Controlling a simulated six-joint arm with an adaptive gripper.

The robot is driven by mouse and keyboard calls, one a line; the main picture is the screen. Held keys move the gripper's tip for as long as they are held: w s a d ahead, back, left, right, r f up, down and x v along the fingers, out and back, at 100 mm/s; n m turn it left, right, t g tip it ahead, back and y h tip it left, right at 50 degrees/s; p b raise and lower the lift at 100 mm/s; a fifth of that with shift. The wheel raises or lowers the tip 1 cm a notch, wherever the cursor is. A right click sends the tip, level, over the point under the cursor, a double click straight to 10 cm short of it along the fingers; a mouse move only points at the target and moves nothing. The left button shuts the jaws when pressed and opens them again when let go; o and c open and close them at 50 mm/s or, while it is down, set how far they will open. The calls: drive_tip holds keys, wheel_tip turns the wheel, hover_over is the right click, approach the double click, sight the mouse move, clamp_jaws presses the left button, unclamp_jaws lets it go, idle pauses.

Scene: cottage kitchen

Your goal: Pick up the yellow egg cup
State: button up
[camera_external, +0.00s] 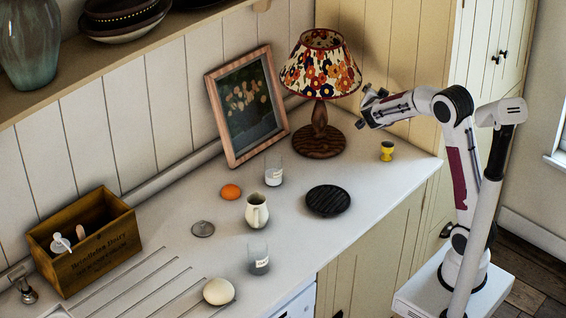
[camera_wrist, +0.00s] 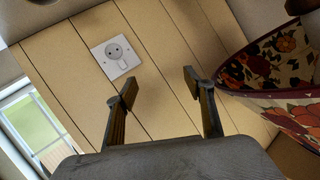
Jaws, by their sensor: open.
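The small yellow egg cup (camera_external: 387,151) stands upright on the white counter, near its right end and to the right of the lamp. My gripper (camera_external: 364,108) is raised above the counter, up and to the left of the egg cup, beside the lampshade. In the wrist view my gripper (camera_wrist: 157,82) is open, with nothing between its two fingers. The egg cup does not show in the wrist view.
A lamp with a floral shade (camera_external: 320,70) stands close to my gripper; its shade (camera_wrist: 270,75) fills the wrist view's right side. A wall socket (camera_wrist: 116,57) is ahead. A black trivet (camera_external: 328,200), a cream jug (camera_external: 257,211) and glasses stand further left. Counter around the egg cup is clear.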

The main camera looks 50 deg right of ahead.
wheel_tip(320, 180, down, 9)
drive_tip(key=s+a+m+g+h, duration=0.1)
drive_tip(key=a+g+h, duration=0.1)
drive_tip(key=a+g, duration=0.15)
drive_tip(key=g, duration=0.4)
approach(388, 146)
drive_tip(key=shift+d+r+m, duration=0.3)
drive_tip(key=shift+d+r, duration=0.15)
drive_tip(key=shift+r, duration=0.05)
drive_tip(key=shift+s+a+f+h, duration=0.25)
drive_tip(key=shift+a+f+h, duration=0.05)
drive_tip(key=shift+a, duration=0.05)
drive_tip(key=shift+d, duration=0.15)
drive_tip(key=shift+x, duration=1.2)
drive_tip(key=shift+x, duration=2.65)
drive_tip(key=shift+s+f, duration=0.1)
drive_tip(key=shift+s, duration=0.1)
